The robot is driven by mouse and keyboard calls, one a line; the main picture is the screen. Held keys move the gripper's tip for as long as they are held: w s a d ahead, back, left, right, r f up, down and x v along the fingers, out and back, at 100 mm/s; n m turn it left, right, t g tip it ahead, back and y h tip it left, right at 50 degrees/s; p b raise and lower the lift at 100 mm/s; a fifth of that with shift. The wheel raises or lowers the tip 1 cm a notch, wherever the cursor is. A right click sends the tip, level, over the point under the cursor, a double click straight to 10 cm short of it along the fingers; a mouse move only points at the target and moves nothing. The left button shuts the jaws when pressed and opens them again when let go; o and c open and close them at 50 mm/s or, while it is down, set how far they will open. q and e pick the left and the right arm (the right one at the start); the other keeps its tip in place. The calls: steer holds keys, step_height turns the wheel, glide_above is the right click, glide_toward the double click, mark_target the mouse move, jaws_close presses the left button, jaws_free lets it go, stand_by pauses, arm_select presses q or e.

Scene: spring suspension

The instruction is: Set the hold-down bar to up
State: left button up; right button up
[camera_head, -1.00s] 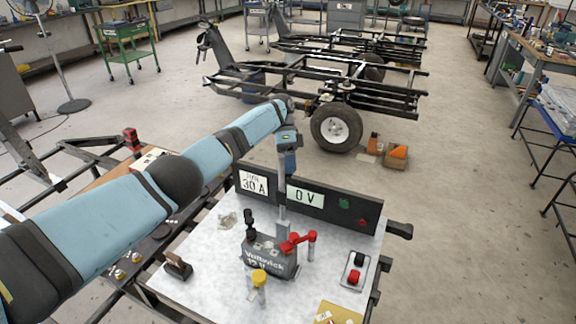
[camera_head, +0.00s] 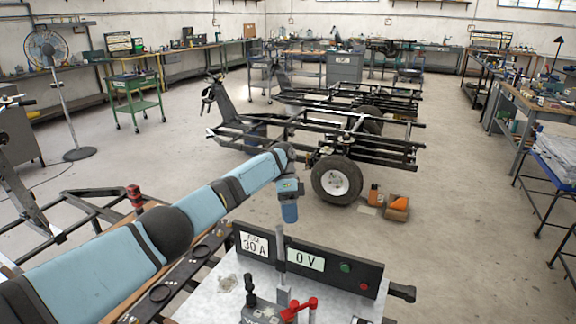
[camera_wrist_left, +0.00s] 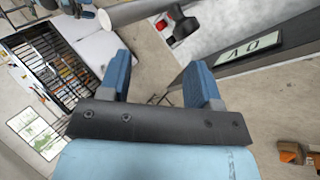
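The hold-down bar (camera_head: 281,246) is a grey bar standing upright in front of the dark meter panel. The battery (camera_head: 259,316) sits at its foot, mostly cut off by the lower edge of the head view. My left gripper (camera_head: 290,212) points down just above and right of the bar's top end; I cannot tell if they touch. In the left wrist view its two blue fingers (camera_wrist_left: 160,62) are apart with nothing between them. A grey rod (camera_wrist_left: 138,11), probably the bar, lies beyond the fingertips there. My right gripper is not in view.
The meter panel (camera_head: 330,271) carries 30 A and 0 V signs. A red clamp (camera_head: 300,307) and a black terminal post (camera_head: 250,291) stand by the battery. A trailer frame (camera_head: 330,140) with a wheel stands behind on open floor.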

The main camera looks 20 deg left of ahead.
arm_select(q)
step_height(320, 180, up, 13)
steer(key=p, duration=0.4)
steer(key=shift+a, duration=0.3)
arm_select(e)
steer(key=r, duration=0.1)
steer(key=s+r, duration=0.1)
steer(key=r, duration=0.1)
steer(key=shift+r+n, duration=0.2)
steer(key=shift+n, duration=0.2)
arm_select(q)
steer(key=shift+r, duration=0.15)
steer(key=shift+c, duration=0.5)
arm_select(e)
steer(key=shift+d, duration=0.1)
